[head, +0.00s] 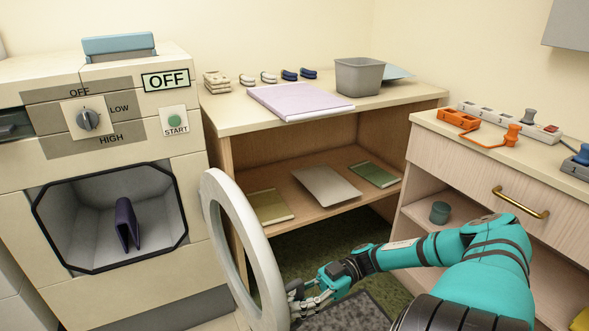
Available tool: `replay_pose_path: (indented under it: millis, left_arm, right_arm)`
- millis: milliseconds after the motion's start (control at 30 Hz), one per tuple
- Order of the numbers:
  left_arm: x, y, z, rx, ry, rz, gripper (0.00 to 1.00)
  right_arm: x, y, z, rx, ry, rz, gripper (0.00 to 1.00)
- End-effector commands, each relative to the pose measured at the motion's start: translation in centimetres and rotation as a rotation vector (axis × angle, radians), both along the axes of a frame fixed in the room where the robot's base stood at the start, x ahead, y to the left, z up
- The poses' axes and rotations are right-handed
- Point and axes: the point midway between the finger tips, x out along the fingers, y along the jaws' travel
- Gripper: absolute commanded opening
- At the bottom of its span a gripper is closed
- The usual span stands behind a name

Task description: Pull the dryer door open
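The dryer (100,160) stands at the left, with a dial, a green START button and an OFF sign on its front. Its door (240,250), a pale oval ring, stands swung out to the right of the dark-rimmed opening (75,215). A folded dark purple cloth (127,224) sits inside the drum. My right gripper (303,301) is at the lower right edge of the door, its fingers at or very close to the rim. I cannot tell whether the fingers are closed on it. My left gripper is not in view.
A wooden shelf unit (225,122) with folded cloths and a grey bin (359,76) stands behind the door. At the right, a cabinet with a brass handle (521,203) is close to my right arm. A dark mat (350,312) lies below.

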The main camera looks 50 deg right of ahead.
Motion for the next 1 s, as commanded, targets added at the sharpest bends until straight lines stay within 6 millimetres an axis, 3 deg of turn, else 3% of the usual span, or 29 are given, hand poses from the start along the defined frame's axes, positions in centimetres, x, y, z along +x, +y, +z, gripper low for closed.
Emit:
replay_pose_path:
  millis: [167, 500, 800, 1000]
  left_arm:
    - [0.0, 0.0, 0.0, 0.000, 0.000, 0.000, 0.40]
    - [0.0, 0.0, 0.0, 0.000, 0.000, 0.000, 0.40]
    - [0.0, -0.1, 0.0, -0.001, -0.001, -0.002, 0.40]
    - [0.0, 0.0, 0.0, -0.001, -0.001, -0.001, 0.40]
  right_arm:
    - [0.0, 0.0, 0.0, 0.000, 0.001, 0.001, 0.00]
    - [0.0, 0.0, 0.0, 0.000, 0.000, 0.000, 0.40]
    - [-0.1, -0.3, -0.1, -0.001, 0.000, -0.001, 0.40]
    - [-0.8, -3.0, -0.1, -0.005, 0.001, -0.004, 0.40]
